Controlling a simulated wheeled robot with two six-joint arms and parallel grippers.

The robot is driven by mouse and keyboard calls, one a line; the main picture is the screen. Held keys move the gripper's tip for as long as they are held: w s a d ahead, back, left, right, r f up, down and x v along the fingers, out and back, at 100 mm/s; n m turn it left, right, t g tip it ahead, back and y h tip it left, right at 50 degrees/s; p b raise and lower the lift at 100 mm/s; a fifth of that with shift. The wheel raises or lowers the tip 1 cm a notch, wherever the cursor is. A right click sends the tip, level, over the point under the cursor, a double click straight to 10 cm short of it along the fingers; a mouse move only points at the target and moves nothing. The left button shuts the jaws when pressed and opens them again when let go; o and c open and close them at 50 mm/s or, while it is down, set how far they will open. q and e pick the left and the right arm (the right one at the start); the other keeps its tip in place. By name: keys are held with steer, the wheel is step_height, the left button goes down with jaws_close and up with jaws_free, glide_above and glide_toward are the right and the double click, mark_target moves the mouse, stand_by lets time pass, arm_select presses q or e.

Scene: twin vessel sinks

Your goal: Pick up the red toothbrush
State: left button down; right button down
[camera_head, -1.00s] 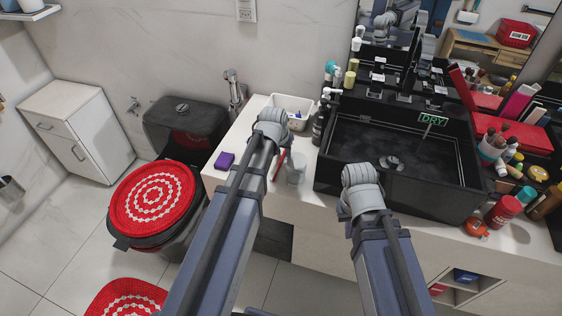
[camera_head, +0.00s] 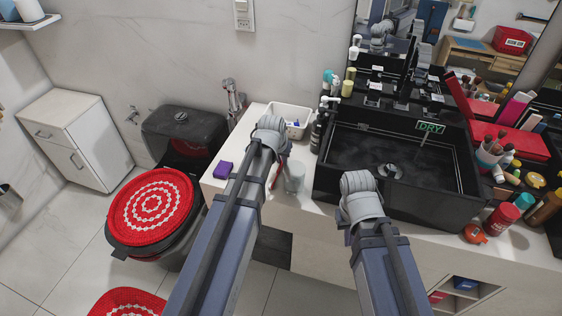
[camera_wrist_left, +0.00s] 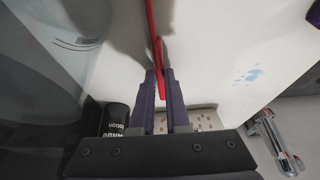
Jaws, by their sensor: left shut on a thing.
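The red toothbrush (camera_wrist_left: 153,25) is thin and shows in the left wrist view, running from the top edge down between my left fingers. My left gripper (camera_wrist_left: 163,72) is shut on it, with purple-grey fingers on both sides of the handle. In the head view, a red strip of the toothbrush (camera_head: 282,168) shows beside my left arm, close to the clear cup (camera_head: 294,178). My left fingertips are hidden behind my arm there. My right arm is in the head view, but its gripper is hidden.
A black vessel sink (camera_head: 400,155) stands right of the cup on the white counter (camera_head: 318,208). A white bin (camera_head: 291,120), a soap pump bottle (camera_head: 320,128) and a purple block (camera_head: 223,170) are near. Several bottles and a red box (camera_head: 513,138) crowd the right side.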

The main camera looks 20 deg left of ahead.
step_height(320, 180, up, 10)
steer(key=p, duration=0.9)
steer(key=shift+f, duration=0.15)
